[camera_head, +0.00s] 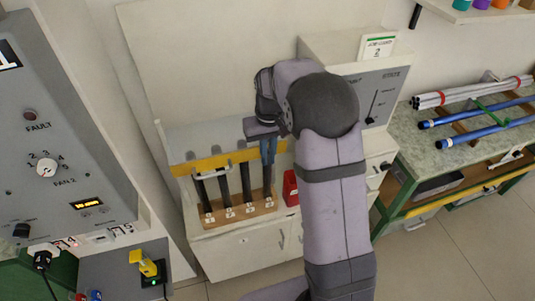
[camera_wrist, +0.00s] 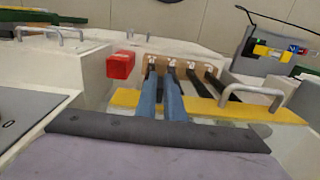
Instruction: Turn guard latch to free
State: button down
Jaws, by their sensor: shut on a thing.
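The yellow guard bar (camera_head: 235,158) with a grey handle (camera_head: 212,171) runs across the rod bay; in the wrist view the bar (camera_wrist: 205,107) and its handle (camera_wrist: 255,92) lie to the right of my fingers. My gripper (camera_head: 268,152) is at the right end of the bar, its blue fingers pointing down. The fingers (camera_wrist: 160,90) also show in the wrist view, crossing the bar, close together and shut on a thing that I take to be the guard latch. The latch itself is hidden by the fingers, so I cannot tell its angle.
Dark rods (camera_head: 224,189) stand in a numbered wooden rack (camera_head: 236,212) below the bar. A red block (camera_head: 291,188) is right of the rack. A control panel (camera_head: 60,130) is at left. A bench with silver rods (camera_head: 470,92) and blue rods (camera_head: 480,133) is at right.

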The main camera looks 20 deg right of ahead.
jog(key=c, duration=1.9)
grip_release()
jog(key=shift+o, duration=0.2)
jog(key=shift+r+b, duration=1.2)
jog(key=shift+r, duration=2.5)
jog(key=shift+s, duration=0.1)
jog(key=s+a+f, duration=0.1)
jog(key=s+f, duration=0.4)
jog(key=s, duration=0.6)
jog(key=s+a+f, duration=0.2)
jog(key=s+f, duration=0.3)
jog(key=s, duration=0.7)
